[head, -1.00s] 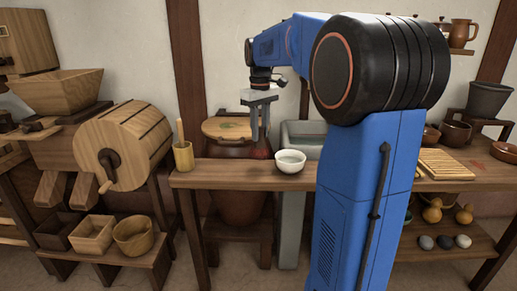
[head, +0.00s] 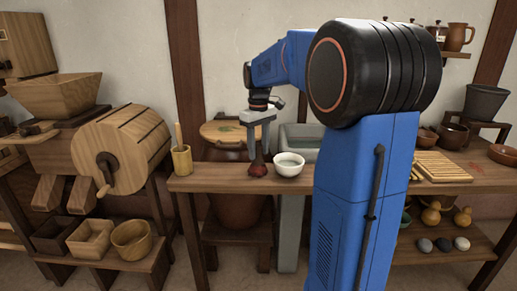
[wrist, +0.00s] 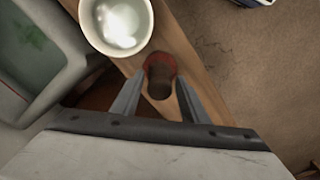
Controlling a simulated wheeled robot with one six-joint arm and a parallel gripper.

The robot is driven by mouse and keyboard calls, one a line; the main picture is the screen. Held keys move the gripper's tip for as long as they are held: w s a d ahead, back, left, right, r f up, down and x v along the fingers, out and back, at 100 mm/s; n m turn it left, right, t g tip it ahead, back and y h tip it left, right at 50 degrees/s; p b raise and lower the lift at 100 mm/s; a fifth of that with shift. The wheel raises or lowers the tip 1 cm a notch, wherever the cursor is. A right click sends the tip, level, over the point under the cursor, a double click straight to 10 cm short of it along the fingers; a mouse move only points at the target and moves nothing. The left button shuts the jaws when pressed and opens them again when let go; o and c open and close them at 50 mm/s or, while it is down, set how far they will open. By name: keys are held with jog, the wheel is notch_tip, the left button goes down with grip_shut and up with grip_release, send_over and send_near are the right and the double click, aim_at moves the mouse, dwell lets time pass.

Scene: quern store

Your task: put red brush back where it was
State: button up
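The red brush (head: 257,169) stands upright on the wooden counter (head: 220,178), red end down and dark handle up, just left of the white bowl (head: 289,164). In the wrist view the brush (wrist: 160,76) lies between my fingers, with the bowl (wrist: 117,18) beside it. My gripper (head: 258,153) points down over the brush, its fingers on either side of the handle. The wrist view shows my gripper (wrist: 160,88) open, with a gap on both sides of the handle. Contact lower down, near the red head, is hard to make out.
A wooden cup with a stick (head: 182,158) stands at the counter's left end. A lidded brown jar (head: 225,131) and a grey basin (head: 300,137) stand behind the counter. The counter between cup and brush is clear.

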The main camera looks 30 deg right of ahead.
dwell(0.3)
notch_tip(320, 180, up, 12)
jog(key=s+a+f+t, duration=0.1)
jog(key=s+a, duration=0.4)
jog(key=s, duration=0.2)
jog(key=s+a+f+t, duration=0.1)
jog(key=s+a+f, duration=0.2)
jog(key=s+f, duration=0.3)
jog(key=s+a+f+m+t, duration=0.1)
jog(key=s+a+f, duration=0.3)
jog(key=s+f, duration=0.3)
jog(key=s+a+f+m+t, duration=0.1)
jog(key=s+a+f, duration=0.2)
jog(key=s+f, duration=0.3)
jog(key=s, duration=0.4)
jog(key=shift+a+f+t, duration=0.15)
jog(key=shift+a+t, duration=0.25)
